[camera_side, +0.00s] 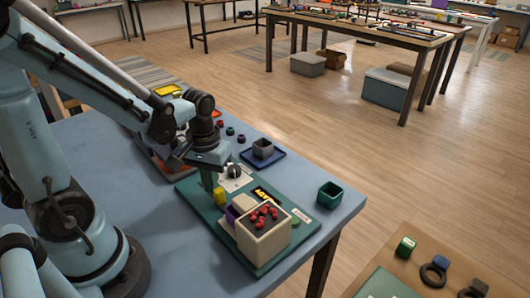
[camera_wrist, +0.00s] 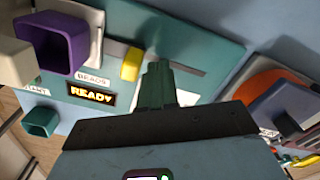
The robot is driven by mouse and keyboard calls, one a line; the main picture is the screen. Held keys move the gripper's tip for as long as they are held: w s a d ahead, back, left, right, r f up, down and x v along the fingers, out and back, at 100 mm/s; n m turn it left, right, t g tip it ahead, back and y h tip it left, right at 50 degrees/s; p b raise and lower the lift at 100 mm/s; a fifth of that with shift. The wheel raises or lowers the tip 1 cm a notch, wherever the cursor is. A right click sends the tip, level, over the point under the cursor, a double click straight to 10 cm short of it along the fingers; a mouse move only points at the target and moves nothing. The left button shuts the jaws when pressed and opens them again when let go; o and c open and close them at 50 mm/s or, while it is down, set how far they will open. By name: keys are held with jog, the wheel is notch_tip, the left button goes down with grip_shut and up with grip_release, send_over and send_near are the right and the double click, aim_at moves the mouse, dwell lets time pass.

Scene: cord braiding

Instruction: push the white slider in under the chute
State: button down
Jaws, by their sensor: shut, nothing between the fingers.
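My gripper (camera_wrist: 157,80) is shut and empty, its green fingers low over the teal board (camera_side: 190,190). In the side view the gripper (camera_side: 207,181) is just behind a small yellow block (camera_side: 219,197). The yellow block (camera_wrist: 131,64) shows just left of the fingertips in the wrist view; I cannot tell if they touch. A purple square chute (camera_wrist: 72,45) is farther left. A white part (camera_wrist: 97,45), apparently the slider, shows beside the chute, partly hidden by it. A dark slot strip (camera_wrist: 188,68) runs along the board past the fingers.
A cream box (camera_side: 256,243) with red beads on top stands at the board's front, beside the chute. A lit READY sign (camera_wrist: 91,95) lies on the board. A green cup (camera_side: 330,194) stands right of the board; a grey cup (camera_side: 263,148) sits on a blue tray behind.

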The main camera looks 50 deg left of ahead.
jog(key=shift+a+r, duration=0.1)
jog(key=shift+a, duration=0.15)
notch_tip(320, 180, up, 11)
dwell(0.8)
jog(key=d+m+t, duration=0.1)
jog(key=m+t, duration=0.1)
jog(key=w+d+m+t, duration=0.1)
jog(key=d+m+t, duration=0.1)
jog(key=w+d+m+t, duration=0.1)
jog(key=d+m+t, duration=0.1)
jog(key=t, duration=0.1)
jog(key=shift+w+f, duration=0.1)
jog(key=shift+f, duration=0.25)
